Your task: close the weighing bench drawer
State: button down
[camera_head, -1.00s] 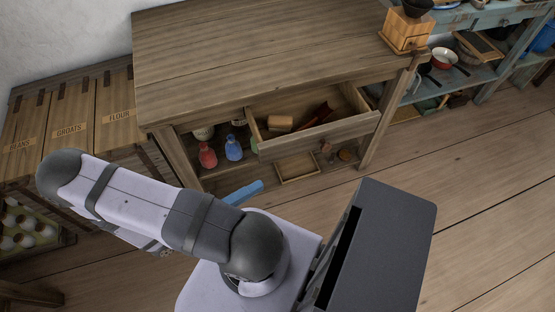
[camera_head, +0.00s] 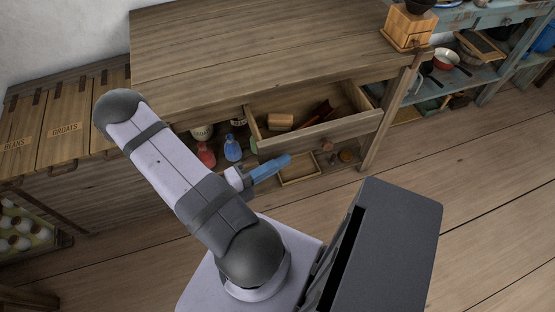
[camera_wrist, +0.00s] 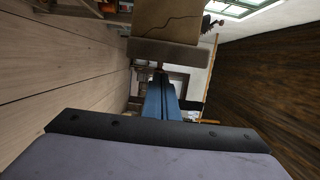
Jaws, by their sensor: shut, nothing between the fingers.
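The wooden weighing bench (camera_head: 250,50) stands across the head view. Its drawer (camera_head: 322,136) is pulled out under the front edge of the top. A small wooden block (camera_head: 280,121) and a dark reddish-brown object (camera_head: 318,112) lie inside it. My gripper (camera_head: 288,159) has blue fingers held together, empty, just in front of and below the drawer front's left part. The head view does not clearly show whether they touch it. In the wrist view the blue fingers (camera_wrist: 161,98) point away from the camera, below a brown wooden panel with a thick edge.
Below the drawer are red (camera_head: 206,155) and blue (camera_head: 232,148) bottles and a shallow wooden tray (camera_head: 299,168). A wooden grinder (camera_head: 408,27) stands on the bench's right corner. Labelled bins (camera_head: 67,128) are at left, a blue shelf (camera_head: 470,75) at right. The floor right of me is clear.

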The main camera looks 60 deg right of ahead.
aim_at(264, 134)
jog(key=shift+w+d, duration=0.4)
jog(key=w+d+p, duration=0.1)
jog(key=w+d, duration=0.7)
jog(key=shift+w+d, duration=0.3)
jog(key=shift+s+a+p, duration=0.1)
jog(key=shift+a+p, duration=0.05)
jog(key=shift+p, duration=0.15)
jog(key=s+a+p, duration=0.2)
jog(key=s+a, duration=0.1)
jog(key=shift+r, duration=0.2)
jog(key=b+v, duration=0.1)
jog(key=v, duration=0.9)
jog(key=shift+w+d+f+b, duration=0.2)
jog(key=shift+f+b, duration=0.05)
jog(key=shift+b, duration=0.05)
jog(key=shift+s+d, duration=0.1)
